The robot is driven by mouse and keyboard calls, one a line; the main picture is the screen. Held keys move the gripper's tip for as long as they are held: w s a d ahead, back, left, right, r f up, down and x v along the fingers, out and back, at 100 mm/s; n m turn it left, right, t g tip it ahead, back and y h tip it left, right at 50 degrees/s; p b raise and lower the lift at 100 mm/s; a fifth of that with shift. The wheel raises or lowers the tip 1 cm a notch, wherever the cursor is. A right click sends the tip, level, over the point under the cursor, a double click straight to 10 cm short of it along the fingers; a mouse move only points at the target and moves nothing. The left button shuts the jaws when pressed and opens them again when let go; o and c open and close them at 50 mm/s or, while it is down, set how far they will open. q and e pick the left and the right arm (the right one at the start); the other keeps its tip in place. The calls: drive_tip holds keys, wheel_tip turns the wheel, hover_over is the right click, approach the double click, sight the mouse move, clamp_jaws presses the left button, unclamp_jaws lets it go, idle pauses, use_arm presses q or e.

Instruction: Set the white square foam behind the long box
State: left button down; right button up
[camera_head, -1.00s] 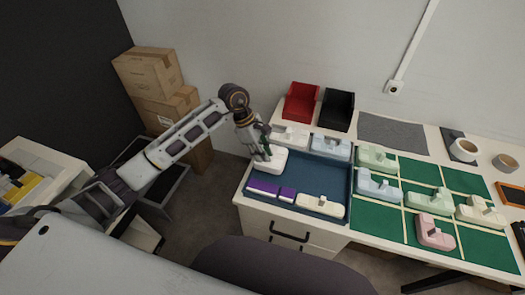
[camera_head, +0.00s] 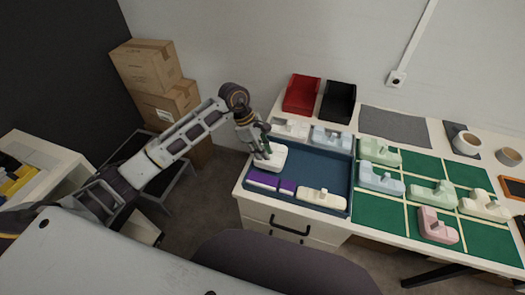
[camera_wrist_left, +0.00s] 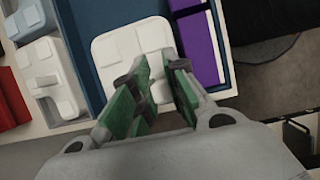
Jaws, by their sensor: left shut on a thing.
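The white square foam (camera_head: 272,158) is at the left end of the blue tray, on the far side of the long purple box (camera_head: 262,180). In the left wrist view the foam (camera_wrist_left: 112,52) looks like a rounded white pad with raised blocks, and the purple box (camera_wrist_left: 197,45) lies beside it with a narrow gap. My left gripper (camera_head: 264,153) points down over the foam and is shut on a raised part of it. Whether the foam rests on the tray floor is unclear. My right gripper is out of view.
The blue tray (camera_head: 325,170) has bare floor right of the foam. A small purple block (camera_head: 288,187) and a cream foam piece (camera_head: 320,198) lie along its near side. White (camera_head: 289,127) and light-blue (camera_head: 330,137) pieces stand behind. Red (camera_head: 302,95) and black (camera_head: 338,101) bins stand farther back.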

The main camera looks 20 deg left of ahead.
use_arm(q)
drive_tip(key=shift+a+f+b, duration=0.1)
drive_tip(key=shift+f+b, duration=0.65)
drive_tip(key=shift+f, duration=0.15)
drive_tip(key=shift+f+b, duration=0.55)
drive_tip(key=shift+f, duration=0.05)
drive_tip(key=shift+f+b, duration=0.95)
drive_tip(key=shift+f, duration=0.1)
drive_tip(key=c, duration=1.3)
unclamp_jaws()
drive_tip(key=shift+c, duration=0.2)
drive_tip(key=shift+r, duration=0.15)
drive_tip(key=shift+v, duration=3.9)
drive_tip(key=shift+r, duration=0.1)
